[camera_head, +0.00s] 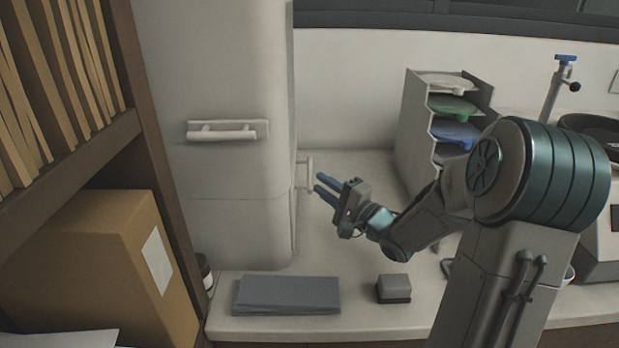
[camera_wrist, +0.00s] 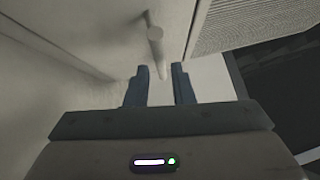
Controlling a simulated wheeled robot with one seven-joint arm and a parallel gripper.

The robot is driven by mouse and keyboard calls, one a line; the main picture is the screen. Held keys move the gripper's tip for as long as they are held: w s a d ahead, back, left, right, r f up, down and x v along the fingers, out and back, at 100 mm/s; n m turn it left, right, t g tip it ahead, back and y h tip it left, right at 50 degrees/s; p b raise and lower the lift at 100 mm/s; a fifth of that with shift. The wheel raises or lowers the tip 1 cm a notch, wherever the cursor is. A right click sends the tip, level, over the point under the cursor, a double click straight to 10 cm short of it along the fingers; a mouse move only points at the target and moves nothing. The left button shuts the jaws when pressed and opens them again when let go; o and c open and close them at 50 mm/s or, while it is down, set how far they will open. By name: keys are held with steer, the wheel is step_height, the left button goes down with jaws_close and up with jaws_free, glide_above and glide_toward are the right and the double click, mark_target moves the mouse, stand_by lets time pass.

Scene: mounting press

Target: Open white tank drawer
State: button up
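The white tank (camera_head: 230,70) is a tall white cabinet at the left of the counter in the head view. A horizontal bar handle (camera_head: 222,131) sits on its front. A vertical bar handle (camera_head: 309,173) stands out from its right side. My gripper (camera_head: 320,184) is just right of this side handle, with its blue fingers pointing at it. In the wrist view the fingers (camera_wrist: 159,86) are apart and the side handle (camera_wrist: 156,45) lies ahead, roughly in line with the gap. I cannot tell whether the bar is between the fingertips. No drawer stands visibly open.
A grey flat stack (camera_head: 287,295) and a small grey block (camera_head: 394,288) lie at the counter's front. A tray rack (camera_head: 410,125) stands behind my arm. A cardboard box (camera_head: 90,270) sits on the shelf at the left. The counter between tank and rack is clear.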

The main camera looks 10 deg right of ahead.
mark_target(309, 173)
steer(key=x, duration=0.5)
steer(key=shift+w, duration=0.1)
